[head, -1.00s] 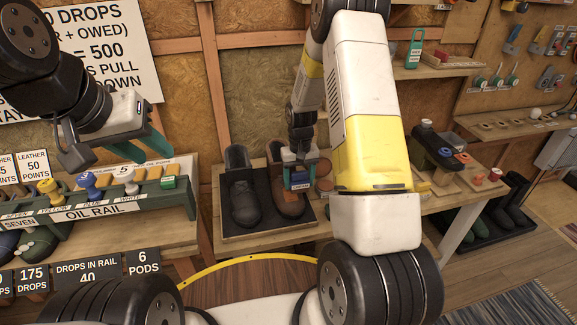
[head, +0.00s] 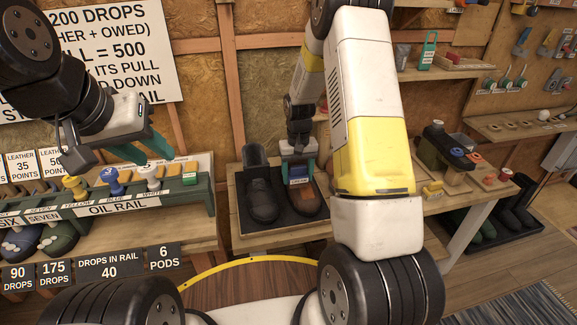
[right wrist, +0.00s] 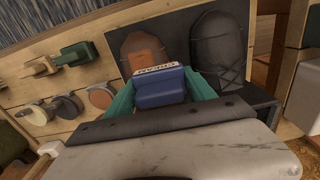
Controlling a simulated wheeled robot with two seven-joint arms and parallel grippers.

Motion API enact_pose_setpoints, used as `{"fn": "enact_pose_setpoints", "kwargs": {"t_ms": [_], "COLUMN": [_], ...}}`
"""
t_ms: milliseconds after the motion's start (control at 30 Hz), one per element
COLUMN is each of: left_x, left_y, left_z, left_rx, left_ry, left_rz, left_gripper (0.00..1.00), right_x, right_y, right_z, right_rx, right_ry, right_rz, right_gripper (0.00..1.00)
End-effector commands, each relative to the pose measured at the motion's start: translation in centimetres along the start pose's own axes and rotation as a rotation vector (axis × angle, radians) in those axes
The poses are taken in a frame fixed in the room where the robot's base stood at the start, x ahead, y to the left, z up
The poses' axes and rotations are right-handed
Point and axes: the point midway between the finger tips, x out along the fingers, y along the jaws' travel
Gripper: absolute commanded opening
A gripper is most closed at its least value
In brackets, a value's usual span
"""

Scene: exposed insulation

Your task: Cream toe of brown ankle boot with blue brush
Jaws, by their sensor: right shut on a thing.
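My right gripper (head: 299,178) is shut on the blue brush (head: 299,172) and holds it over the brown ankle boot (head: 308,201). In the right wrist view the blue brush (right wrist: 161,90) sits between the teal fingers, just behind the boot's brown toe (right wrist: 143,46). I cannot tell whether brush and boot touch. The gripper hides the boot's shaft. A black boot (head: 262,203) stands beside it on the left, on the same dark tray (head: 265,228). My left gripper (head: 145,150) appears open and empty above the oil rail.
The green oil rail (head: 130,200) with several coloured stoppers stands on the left bench. Round tins and brushes (right wrist: 65,106) lie beside the tray. Tall boots (head: 515,200) stand on the floor at right.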

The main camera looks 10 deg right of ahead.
Motion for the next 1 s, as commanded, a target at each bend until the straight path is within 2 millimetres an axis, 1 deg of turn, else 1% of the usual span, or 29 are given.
{"fn": "enact_pose_setpoints", "kwargs": {"t_ms": [100, 500, 667, 1000], "left_x": [0.0, 0.0, 0.0, 0.0], "left_y": [0.0, 0.0, 0.0, 0.0], "left_z": [0.0, 0.0, 0.0, 0.0], "left_rx": [-0.001, 0.0, 0.0, 0.0], "left_ry": [-0.001, -0.001, 0.0, 0.0], "left_rz": [0.0, 0.0, 0.0, 0.0], "left_gripper": [0.36, 0.36, 0.36, 0.36], "right_x": [-1.2, -4.7, -5.3, -5.2], "right_y": [0.0, 0.1, 0.1, 0.1], "right_z": [-0.1, 0.0, 0.1, 0.1], "right_rx": [-0.001, -0.001, -0.001, -0.001], "right_ry": [0.004, 0.003, 0.001, 0.001], "right_rz": [-0.001, -0.001, -0.001, -0.001], "right_gripper": [0.19, 0.19, 0.19, 0.19]}}
